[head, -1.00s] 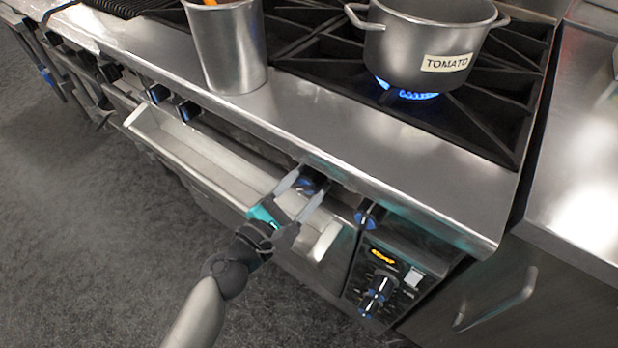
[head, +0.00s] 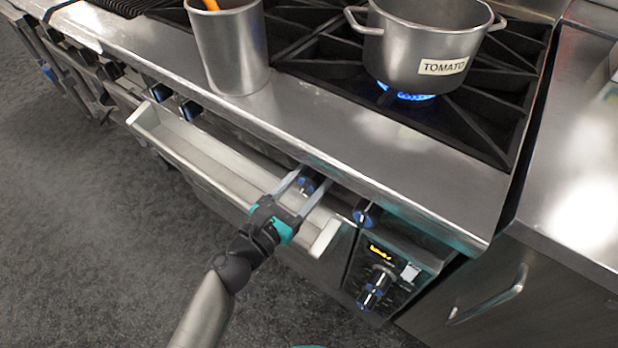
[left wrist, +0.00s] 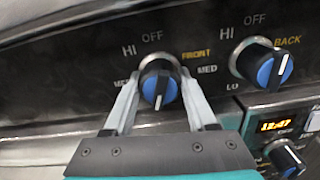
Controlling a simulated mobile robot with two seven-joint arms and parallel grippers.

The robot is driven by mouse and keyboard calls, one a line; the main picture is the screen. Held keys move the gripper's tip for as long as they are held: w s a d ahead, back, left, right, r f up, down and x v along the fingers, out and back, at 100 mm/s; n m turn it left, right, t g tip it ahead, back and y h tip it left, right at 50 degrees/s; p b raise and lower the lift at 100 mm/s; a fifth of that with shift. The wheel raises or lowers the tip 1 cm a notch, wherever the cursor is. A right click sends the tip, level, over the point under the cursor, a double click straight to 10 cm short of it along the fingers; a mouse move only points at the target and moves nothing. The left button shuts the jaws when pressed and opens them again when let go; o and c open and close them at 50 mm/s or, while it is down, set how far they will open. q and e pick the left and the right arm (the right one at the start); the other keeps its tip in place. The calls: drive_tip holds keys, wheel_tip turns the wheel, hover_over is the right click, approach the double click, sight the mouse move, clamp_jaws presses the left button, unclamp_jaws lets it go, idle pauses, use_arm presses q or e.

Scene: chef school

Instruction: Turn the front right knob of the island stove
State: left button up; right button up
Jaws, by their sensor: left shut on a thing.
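The front right knob (head: 307,184) is blue and black, under the front edge of the island stove (head: 400,185). In the left wrist view this knob (left wrist: 160,86) has the label FRONT beside it, and its white line runs nearly vertically, down to the lower rim. My left gripper (head: 314,178) has one finger on each side of the knob and is shut on it; its fingers also show in the left wrist view (left wrist: 160,95). A blue flame (head: 405,95) burns under the steel pot (head: 425,45) labelled TOMATO. My right gripper is not in view.
A BACK knob (head: 366,213) sits just right of the held knob. An oven panel (head: 385,278) with a lit display is lower right. A long metal tray ledge (head: 200,150) runs below the knobs. A steel utensil container (head: 230,50) stands on the stove front.

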use_arm(q)
drive_tip(key=shift+r, duration=0.1)
drive_tip(key=o, duration=1.4)
drive_tip(key=shift+c, duration=0.2)
drive_tip(key=v, duration=1.5)
drive_tip(key=shift+s, duration=0.1)
